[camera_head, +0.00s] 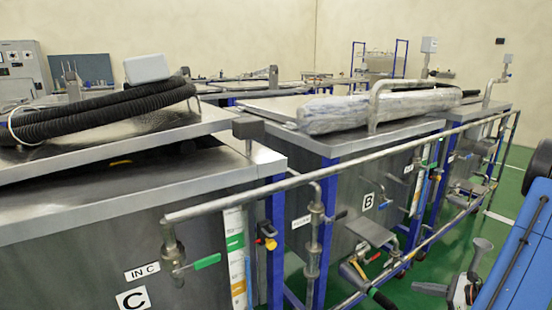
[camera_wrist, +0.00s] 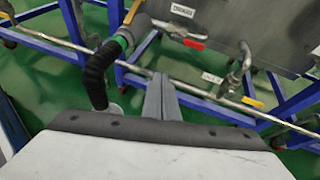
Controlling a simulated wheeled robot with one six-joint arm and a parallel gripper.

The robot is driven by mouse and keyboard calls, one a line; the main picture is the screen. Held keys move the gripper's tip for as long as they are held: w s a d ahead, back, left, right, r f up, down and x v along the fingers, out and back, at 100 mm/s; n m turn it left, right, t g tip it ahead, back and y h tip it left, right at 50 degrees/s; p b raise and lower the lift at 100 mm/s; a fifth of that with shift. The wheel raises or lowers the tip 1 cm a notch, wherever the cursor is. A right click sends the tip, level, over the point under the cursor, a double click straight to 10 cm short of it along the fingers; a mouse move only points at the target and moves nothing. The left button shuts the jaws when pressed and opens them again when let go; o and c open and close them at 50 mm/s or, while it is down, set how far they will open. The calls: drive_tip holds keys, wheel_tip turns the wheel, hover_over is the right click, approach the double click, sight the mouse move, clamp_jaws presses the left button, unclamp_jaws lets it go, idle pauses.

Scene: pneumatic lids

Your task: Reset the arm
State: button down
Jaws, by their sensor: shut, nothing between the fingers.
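My gripper (camera_wrist: 160,84) shows in the wrist view as two grey fingers pressed together at the bottom middle, with nothing between them. It points over the green floor toward a thin metal pipe and the blue frame of a steel tank. A black hose (camera_wrist: 98,76) with a green collar hangs just left of the fingers; I cannot tell how far apart they are in depth.
Steel tank C (camera_head: 90,262) stands at left with its lid raised and a black corrugated hose (camera_head: 105,113) on it. Tank B (camera_head: 345,195) stands behind. A handrail-like pipe (camera_head: 360,152) runs along their fronts. Green floor (camera_head: 408,296) shows at right.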

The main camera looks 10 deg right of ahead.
drive_tip(key=a+r+n+g, duration=0.3)
drive_tip(key=a+r+n, duration=0.2)
drive_tip(key=a, duration=0.4)
drive_tip(key=s+a+r+n+g, duration=0.1)
drive_tip(key=a+r+n+g, duration=0.1)
drive_tip(key=a+r+n, duration=0.35)
drive_tip(key=a+r+n+g, duration=0.3)
drive_tip(key=a+r+n, duration=0.15)
drive_tip(key=a, duration=0.65)
drive_tip(key=s+a+r+n+t+h, duration=0.1)
drive_tip(key=s+a+r+n+h, duration=0.2)
drive_tip(key=s+a+r+n, duration=0.3)
drive_tip(key=s+a+r+n+h, duration=0.4)
drive_tip(key=s+n, duration=0.3)
drive_tip(key=s, duration=0.3)
drive_tip(key=shift+s+a+r+n+t, duration=0.3)
drive_tip(key=shift+a+r+t, duration=0.1)
drive_tip(key=shift+a+r, duration=0.5)
